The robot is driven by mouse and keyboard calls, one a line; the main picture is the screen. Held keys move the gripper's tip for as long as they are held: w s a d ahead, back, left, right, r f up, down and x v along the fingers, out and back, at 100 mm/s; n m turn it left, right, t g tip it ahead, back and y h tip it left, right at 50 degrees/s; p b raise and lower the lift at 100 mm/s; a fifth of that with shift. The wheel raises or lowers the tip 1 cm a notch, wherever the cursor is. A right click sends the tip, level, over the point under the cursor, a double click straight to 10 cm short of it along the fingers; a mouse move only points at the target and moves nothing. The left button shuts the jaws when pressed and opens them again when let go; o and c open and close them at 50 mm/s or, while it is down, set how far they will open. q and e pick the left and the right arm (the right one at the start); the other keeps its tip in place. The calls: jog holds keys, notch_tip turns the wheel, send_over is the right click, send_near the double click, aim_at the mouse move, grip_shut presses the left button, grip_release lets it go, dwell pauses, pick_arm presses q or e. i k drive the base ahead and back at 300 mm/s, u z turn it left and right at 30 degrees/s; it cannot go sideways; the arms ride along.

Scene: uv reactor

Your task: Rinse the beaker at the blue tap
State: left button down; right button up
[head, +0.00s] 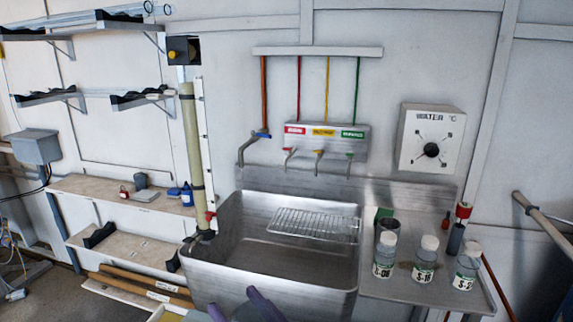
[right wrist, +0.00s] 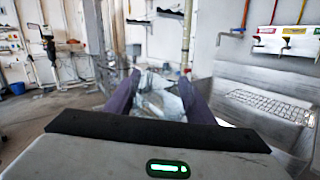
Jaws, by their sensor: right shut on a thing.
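The blue tap (head: 246,148) is the leftmost tap on the wall above the sink, with a blue handle and a grey spout; it also shows in the right wrist view (right wrist: 233,34). My right gripper (head: 241,305) has purple fingers at the bottom edge of the head view, low in front of the sink and well below the tap. In the right wrist view, my right gripper (right wrist: 158,82) is shut on a clear glass beaker (right wrist: 160,99) between its fingers. The beaker's outline is blurred there, and I cannot make it out in the head view. My left gripper is not in view.
The steel sink (head: 300,285) has a wire rack (head: 313,224) across its back; its front is open. Red, yellow and green taps stand right of the blue one. Several labelled bottles (head: 424,262) stand on the right drainboard. A tall pale pipe (head: 191,140) rises at the sink's left.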

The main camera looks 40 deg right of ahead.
aim_at(267, 136)
jog(key=k, duration=0.15)
jog(key=z, duration=0.85)
